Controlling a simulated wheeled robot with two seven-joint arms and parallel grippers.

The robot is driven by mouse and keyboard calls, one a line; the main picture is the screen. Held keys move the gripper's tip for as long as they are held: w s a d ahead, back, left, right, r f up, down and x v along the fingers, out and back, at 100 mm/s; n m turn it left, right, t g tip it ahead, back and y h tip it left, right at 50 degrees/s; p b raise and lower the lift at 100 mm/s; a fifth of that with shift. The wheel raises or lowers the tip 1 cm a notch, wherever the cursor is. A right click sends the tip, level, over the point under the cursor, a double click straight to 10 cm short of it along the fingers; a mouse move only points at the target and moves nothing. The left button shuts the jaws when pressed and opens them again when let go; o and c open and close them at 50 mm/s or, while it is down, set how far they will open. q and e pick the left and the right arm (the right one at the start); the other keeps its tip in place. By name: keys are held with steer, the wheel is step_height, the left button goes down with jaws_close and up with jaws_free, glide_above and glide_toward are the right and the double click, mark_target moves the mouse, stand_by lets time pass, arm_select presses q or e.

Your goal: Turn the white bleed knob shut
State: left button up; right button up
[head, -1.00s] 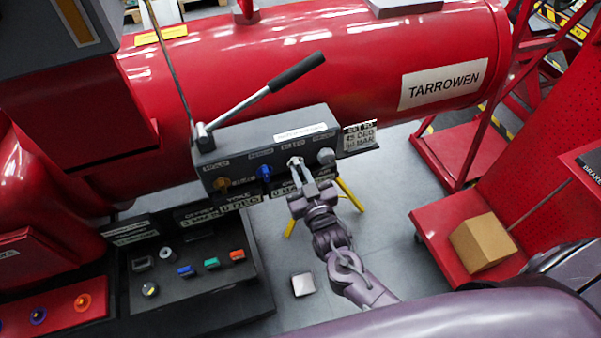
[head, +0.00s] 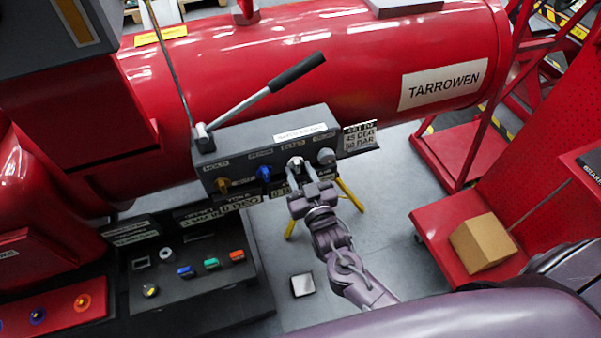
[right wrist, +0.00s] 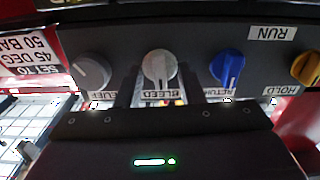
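The white bleed knob (head: 295,163) is on the front of the dark valve box (head: 262,135), between a blue knob and a grey knob. In the right wrist view the bleed knob (right wrist: 160,66) sits between the two dark fingers, with a visible gap on each side. Its pointer ridge runs roughly vertical in that picture, toward the BLEED label. My right gripper (head: 299,175) is open and faces the knob, one fingertip on either side of it. How far the tips reach along the knob is hard to tell. My left gripper is not in view.
The blue return knob (right wrist: 228,66) and grey relief knob (right wrist: 92,70) flank the bleed knob closely. A brass hold knob (head: 222,184) is further left. A long lever (head: 270,90) rises above the box. A black button panel (head: 195,265) stands lower left.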

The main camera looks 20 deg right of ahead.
steer(key=s+b, duration=0.2)
steer(key=s, duration=0.5)
steer(key=shift+s+d, duration=0.15)
steer(key=shift+s, duration=0.25)
steer(key=s+d+f+n+g, duration=0.1)
steer(key=s+f+g, duration=0.2)
steer(key=f, duration=0.8)
steer(key=s+d+f+g+b, duration=0.1)
steer(key=s+d+f+g, duration=0.2)
steer(key=f, duration=0.7)
steer(key=s+f+n+g, duration=0.1)
steer(key=s+f+g, duration=0.25)
steer(key=f, duration=0.75)
steer(key=s+d+f+g, duration=0.1)
steer(key=s+f+g, duration=0.2)
steer(key=s+f, duration=0.5)
steer(key=s+d+f+g, duration=0.2)
steer(key=s+f, duration=0.6)
steer(key=s, duration=0.8)
steer(key=shift+d+m+g+h+b, duration=0.3)
steer(key=shift+g+b, duration=0.05)
steer(key=shift+g, duration=0.9)
